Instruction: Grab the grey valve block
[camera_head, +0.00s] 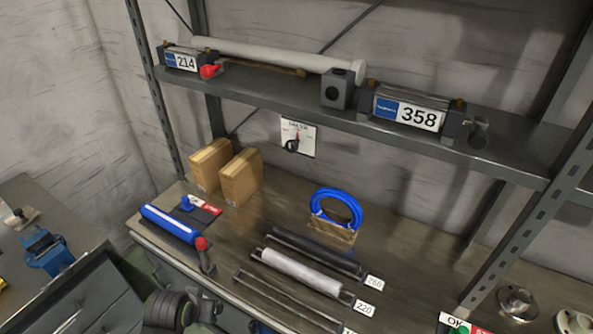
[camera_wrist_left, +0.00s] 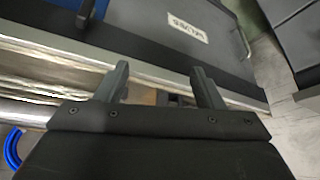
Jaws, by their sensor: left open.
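The grey valve block (camera_head: 337,90), a small dark grey cube with a round hole in its front face, sits on the upper shelf. It stands between the unit labelled 214 (camera_head: 181,61) and the unit labelled 358 (camera_head: 408,112), just below the right end of a long pale tube (camera_head: 275,54). My left gripper (camera_wrist_left: 162,84) shows in the left wrist view with its two fingers apart and nothing clearly between them. The block cannot be made out in that view. My right gripper is in neither view.
The metal shelf (camera_head: 270,93) runs above a workbench. The bench holds two cardboard boxes (camera_head: 240,176), a blue coil (camera_head: 336,209), a blue cylinder (camera_head: 170,224) and several rods. A shelf post (camera_head: 530,215) rises at the right. A labelled panel (camera_wrist_left: 188,27) shows in the wrist view.

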